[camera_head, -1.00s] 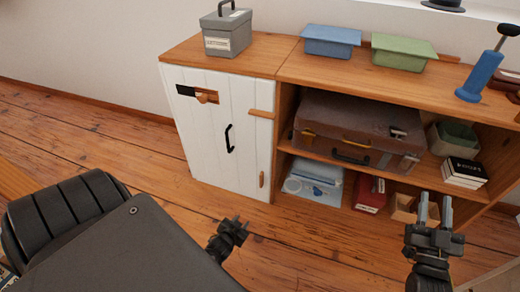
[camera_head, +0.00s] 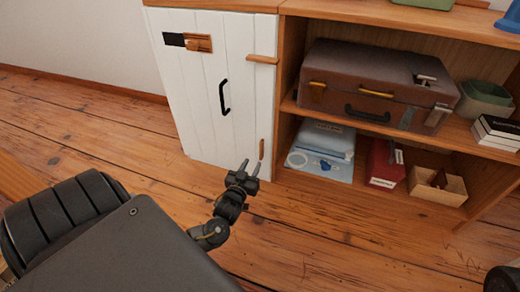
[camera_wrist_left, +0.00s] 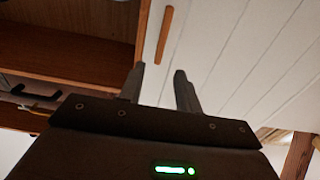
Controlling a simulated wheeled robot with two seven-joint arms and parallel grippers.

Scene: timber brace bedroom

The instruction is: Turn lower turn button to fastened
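The lower turn button (camera_head: 262,149) is a small wooden bar standing upright near the lower right edge of the white plank door (camera_head: 205,105). In the left wrist view the turn button (camera_wrist_left: 165,34) lies just beyond my fingertips, slightly tilted along the door edge. My left gripper (camera_head: 250,165) is just below and left of it in the head view. Its two fingers (camera_wrist_left: 159,72) are apart with nothing between them, not visibly touching the button. The upper turn button (camera_head: 263,59) lies horizontal, reaching across the door's right edge. My right gripper is out of view.
The door has a black handle (camera_head: 224,96) and a wooden latch (camera_head: 198,42). Open shelves to the right hold a brown suitcase (camera_head: 375,85), a red box (camera_head: 385,164) and a wooden bin (camera_head: 437,187). The floor (camera_head: 330,235) in front is clear.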

